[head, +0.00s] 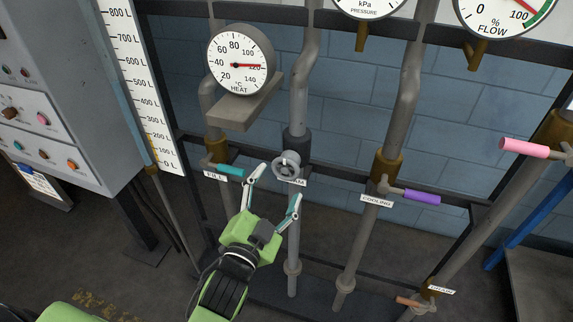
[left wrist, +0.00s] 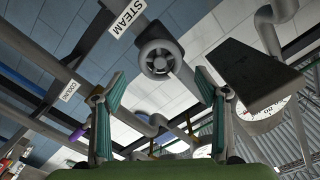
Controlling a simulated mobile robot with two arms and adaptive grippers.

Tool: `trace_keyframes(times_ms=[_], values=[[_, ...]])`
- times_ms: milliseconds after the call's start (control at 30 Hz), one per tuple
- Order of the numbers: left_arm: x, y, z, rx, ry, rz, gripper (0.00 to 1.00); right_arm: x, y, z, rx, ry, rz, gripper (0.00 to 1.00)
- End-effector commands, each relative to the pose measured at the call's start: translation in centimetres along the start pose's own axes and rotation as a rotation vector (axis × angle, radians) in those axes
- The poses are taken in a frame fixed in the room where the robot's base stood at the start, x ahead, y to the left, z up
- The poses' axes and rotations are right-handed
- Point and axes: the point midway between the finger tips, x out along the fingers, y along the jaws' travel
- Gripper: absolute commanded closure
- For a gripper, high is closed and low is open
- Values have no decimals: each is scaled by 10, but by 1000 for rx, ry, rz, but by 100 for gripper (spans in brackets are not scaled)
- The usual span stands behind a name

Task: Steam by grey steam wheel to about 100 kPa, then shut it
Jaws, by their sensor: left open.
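The grey steam wheel (head: 286,164) sits on the grey steam pipe in the middle of the head view. In the left wrist view the wheel (left wrist: 160,59) is ahead between the fingers, beside the STEAM label (left wrist: 128,15). My left gripper (head: 277,184) is open, with its fingers pointing at the wheel from below. It appears apart from the wheel and holds nothing. The pressure gauge (head: 368,8) in kPa is cut off by the top edge, so its needle and reading are hidden. My right gripper is not in view.
The teal FILL lever (head: 230,170) is close left of the wheel. The purple COOLING lever (head: 422,197) and pink lever (head: 523,148) are to the right. The heat gauge (head: 240,60) stands above on a grey bracket (head: 233,116), its needle near 120.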

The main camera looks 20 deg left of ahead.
Motion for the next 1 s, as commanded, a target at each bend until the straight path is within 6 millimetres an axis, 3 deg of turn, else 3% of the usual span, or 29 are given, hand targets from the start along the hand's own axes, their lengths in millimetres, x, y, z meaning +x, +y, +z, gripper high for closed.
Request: trace_keyframes(times_ms=[100,333,767,800,933,1000], values=[[24,-2,-2,0,1,-1,33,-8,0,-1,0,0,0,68],[55,-1,-1,0,0,0,33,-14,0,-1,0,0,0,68],[66,0,0,-1,0,0,33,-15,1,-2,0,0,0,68],[66,0,0,-1,0,0,36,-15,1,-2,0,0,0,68],[66,0,0,-1,0,0,70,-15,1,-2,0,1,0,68],[66,0,0,-1,0,0,72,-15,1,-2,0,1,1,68]])
